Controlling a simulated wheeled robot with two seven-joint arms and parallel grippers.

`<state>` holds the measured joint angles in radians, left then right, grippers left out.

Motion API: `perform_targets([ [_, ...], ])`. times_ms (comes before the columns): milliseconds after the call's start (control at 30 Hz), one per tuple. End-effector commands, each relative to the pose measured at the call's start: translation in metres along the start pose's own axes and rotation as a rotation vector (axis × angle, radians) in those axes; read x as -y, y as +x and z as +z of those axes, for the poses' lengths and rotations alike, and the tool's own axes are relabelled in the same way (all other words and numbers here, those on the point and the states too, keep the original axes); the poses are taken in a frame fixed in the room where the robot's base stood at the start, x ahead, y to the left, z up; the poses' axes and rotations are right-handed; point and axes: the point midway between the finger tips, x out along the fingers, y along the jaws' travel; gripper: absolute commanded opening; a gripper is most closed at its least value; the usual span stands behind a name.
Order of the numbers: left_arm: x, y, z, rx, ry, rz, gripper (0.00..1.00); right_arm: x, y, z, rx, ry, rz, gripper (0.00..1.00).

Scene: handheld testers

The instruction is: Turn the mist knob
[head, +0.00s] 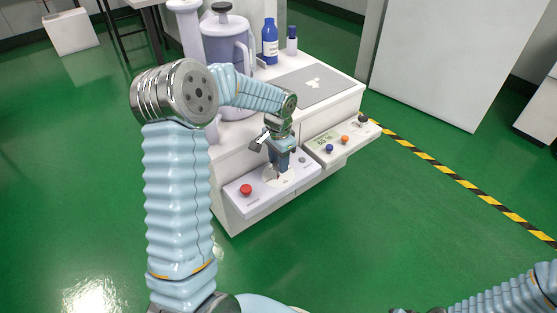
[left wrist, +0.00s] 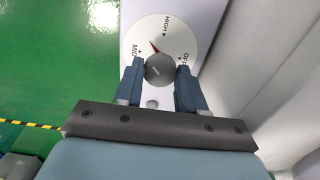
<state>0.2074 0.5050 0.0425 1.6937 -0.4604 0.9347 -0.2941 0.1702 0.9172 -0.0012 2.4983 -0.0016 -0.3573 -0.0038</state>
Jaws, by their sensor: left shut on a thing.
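The mist knob (left wrist: 159,69) is a round grey knob on a white dial (left wrist: 179,38) marked OFF, MID and HIGH. A red pointer on the dial sits between MID and HIGH, nearer MID. My left gripper (left wrist: 160,72) is shut on the knob, with one blue finger at each side of it. In the head view my left gripper (head: 277,172) reaches down onto the white control panel (head: 246,207) at the front of the cabinet and hides most of the knob.
A red button (head: 246,189) is left of the dial. A second panel (head: 340,141) with a display, an orange knob (head: 345,139) and a blue knob (head: 329,148) is to the right. A lidded vessel (head: 226,45) and blue bottle (head: 270,41) stand behind. The floor in front is clear.

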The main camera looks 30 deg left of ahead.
Motion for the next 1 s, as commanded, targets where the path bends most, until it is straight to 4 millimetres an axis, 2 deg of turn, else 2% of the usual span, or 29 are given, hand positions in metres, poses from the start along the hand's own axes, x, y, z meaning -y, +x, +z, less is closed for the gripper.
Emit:
perform_targets([
  [600,0.0001,-0.0012,-0.0006,-0.002,-0.555,-0.001,0.09,0.0008,-0.0031,-0.0002,-0.001,0.0,0.001,0.43],
  [1000,0.0005,-0.0011,-0.0006,-0.003,-0.755,-0.001,0.09,0.0013,-0.0052,-0.0004,-0.002,0.0,0.001,0.43],
])
